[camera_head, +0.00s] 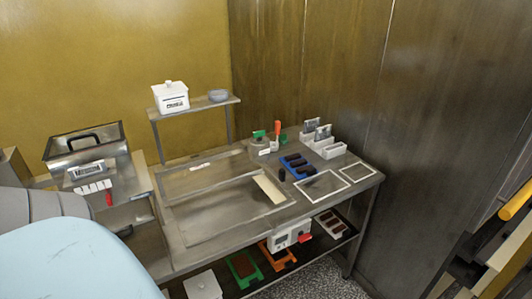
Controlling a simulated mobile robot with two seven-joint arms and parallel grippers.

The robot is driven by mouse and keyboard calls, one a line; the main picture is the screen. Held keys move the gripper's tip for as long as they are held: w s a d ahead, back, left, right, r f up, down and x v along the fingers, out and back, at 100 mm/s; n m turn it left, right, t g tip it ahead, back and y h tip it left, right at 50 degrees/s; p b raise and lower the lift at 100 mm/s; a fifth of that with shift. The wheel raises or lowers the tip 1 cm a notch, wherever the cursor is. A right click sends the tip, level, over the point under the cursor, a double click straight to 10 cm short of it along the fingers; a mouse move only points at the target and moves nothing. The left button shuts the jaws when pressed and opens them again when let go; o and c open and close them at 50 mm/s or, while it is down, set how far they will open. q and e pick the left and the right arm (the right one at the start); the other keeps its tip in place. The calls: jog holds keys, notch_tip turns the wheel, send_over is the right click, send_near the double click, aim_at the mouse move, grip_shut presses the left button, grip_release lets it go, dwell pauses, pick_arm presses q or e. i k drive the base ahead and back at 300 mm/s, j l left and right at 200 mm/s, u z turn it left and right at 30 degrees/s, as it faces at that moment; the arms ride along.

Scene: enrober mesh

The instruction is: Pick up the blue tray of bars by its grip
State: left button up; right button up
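The blue tray of bars (287,161) lies on the steel table, right of centre at the back. It is small in the picture, and dark brown bars show on it. A small dark upright piece stands at its near left side; I cannot tell whether this is the grip. Neither of my grippers is in view, and nothing is seen touching the tray.
White-outlined rectangles (319,186) lie in front of the tray. White holders (323,143) stand behind it to the right; green and orange-handled items (277,133) stand behind-left. A cream strip (269,189) lies left. A lower shelf holds green (244,267) and orange (276,257) trays.

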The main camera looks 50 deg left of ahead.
aim_at(297, 164)
jog(key=u, duration=1.25)
